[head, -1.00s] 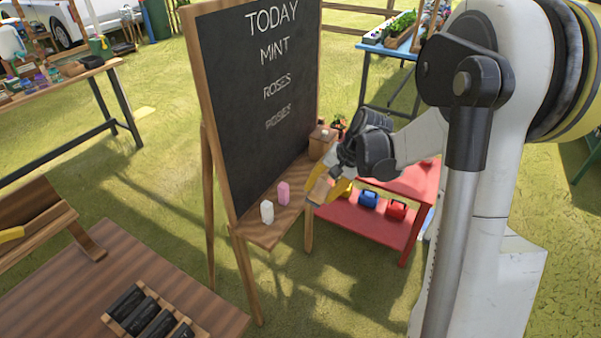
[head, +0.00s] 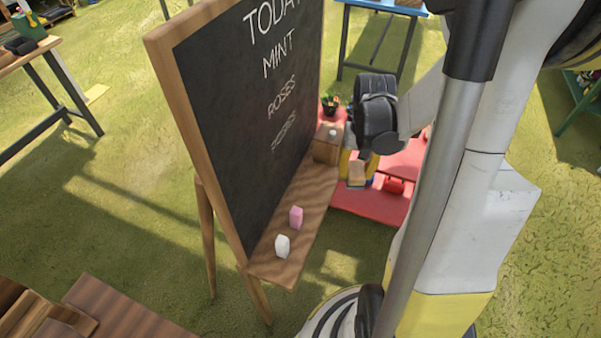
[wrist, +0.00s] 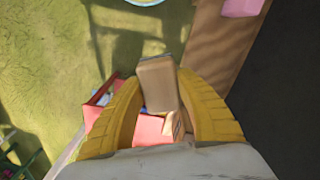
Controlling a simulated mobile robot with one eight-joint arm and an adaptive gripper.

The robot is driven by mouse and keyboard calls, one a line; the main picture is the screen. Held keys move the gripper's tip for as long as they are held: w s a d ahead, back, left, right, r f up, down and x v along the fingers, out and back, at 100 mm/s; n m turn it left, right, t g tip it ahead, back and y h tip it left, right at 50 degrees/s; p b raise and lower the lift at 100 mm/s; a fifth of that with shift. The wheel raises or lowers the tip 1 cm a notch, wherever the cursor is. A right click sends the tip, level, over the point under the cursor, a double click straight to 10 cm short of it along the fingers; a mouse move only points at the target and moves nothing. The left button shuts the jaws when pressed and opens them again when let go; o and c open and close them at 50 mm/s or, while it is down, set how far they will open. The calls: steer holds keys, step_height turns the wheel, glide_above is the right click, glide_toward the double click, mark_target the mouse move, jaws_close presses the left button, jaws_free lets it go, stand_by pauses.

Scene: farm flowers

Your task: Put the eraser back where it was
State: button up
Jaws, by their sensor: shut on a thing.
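The eraser is a tan block (head: 357,173), held between the yellow fingers of my gripper (head: 358,166). In the wrist view the eraser (wrist: 158,84) shows between both fingers, which are shut on it. It is held up just right of the far part of the blackboard's wooden ledge (head: 308,190), apart from it in the wrist view. A white block (head: 282,246) and a pink block (head: 296,217) stand on the ledge's near part. The blackboard (head: 240,120) reads TODAY, MINT, ROSES and a smeared last line.
A wooden box (head: 326,146) with a pale knob stands at the ledge's far end. A red shelf (head: 370,207) with toolbox-like items is behind and below my gripper. Ledge between box and pink block is clear. A brown table (head: 118,310) is at lower left.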

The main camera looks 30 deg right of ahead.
steer(key=b, duration=0.4)
glide_above(313, 190)
step_height(313, 190, down, 7)
steer(key=shift+r, duration=0.1)
step_height(313, 190, down, 4)
steer(key=shift+f+b, duration=0.15)
steer(key=shift+b, duration=1.05)
steer(key=shift+c, duration=0.4)
steer(key=shift+a, duration=0.1)
steer(key=o, duration=1.1)
steer(key=shift+o, duration=0.2)
step_height(313, 190, up, 12)
steer(key=p, duration=0.5)
